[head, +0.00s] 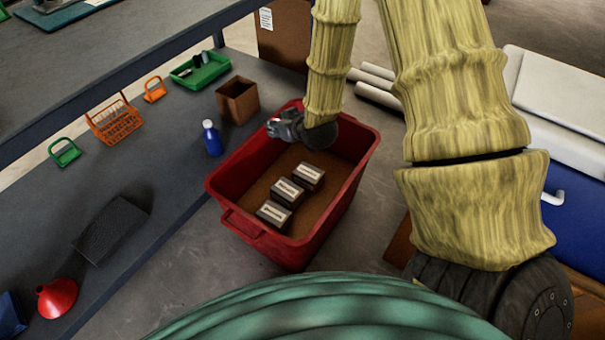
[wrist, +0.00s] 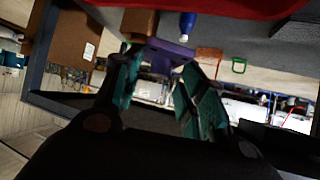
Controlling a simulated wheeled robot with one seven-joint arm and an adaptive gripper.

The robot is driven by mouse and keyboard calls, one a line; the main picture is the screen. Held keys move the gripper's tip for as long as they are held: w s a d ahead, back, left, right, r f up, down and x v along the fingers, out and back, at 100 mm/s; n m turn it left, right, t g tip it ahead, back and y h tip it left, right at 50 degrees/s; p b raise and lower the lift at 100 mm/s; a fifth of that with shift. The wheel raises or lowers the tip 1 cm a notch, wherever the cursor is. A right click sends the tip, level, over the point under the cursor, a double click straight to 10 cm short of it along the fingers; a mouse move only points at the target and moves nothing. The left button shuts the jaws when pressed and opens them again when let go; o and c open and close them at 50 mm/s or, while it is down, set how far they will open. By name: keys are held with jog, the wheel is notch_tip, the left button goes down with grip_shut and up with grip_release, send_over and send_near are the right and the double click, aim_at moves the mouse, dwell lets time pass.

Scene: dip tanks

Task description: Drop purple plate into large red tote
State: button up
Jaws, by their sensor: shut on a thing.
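The large red tote (head: 222,186) stands on the floor beside the grey bench, open at the top, with a brown inner floor and several dark blocks with pale labels inside. My gripper (head: 282,126) is above the far part of the tote, near its left rim. In the wrist view my gripper (wrist: 160,75) has its teal fingers closed on the purple plate (wrist: 171,55), which shows between and beyond the fingertips. The plate cannot be made out in the head view. The tote's red edge also shows at the top of the wrist view (wrist: 215,8).
On the bench are a blue bottle (head: 212,138), a brown box (head: 237,100), an orange basket (head: 114,122), a green tray (head: 201,70), a black block (head: 111,231) and a red funnel (head: 57,298). White rolls and a blue-sided case (head: 578,205) stand at right.

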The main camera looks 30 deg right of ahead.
jog(key=d+f+b, duration=0.4)
jog(key=f+b, duration=0.5)
jog(key=b, duration=0.1)
jog(key=d+f+b, duration=0.5)
jog(key=f+b, duration=0.4)
jog(key=b, duration=0.1)
jog(key=shift+d+f, duration=0.15)
jog(key=shift+d, duration=0.05)
jog(key=o, duration=1.3)
jog(key=v, duration=1.2)
jog(key=shift+w, duration=0.1)
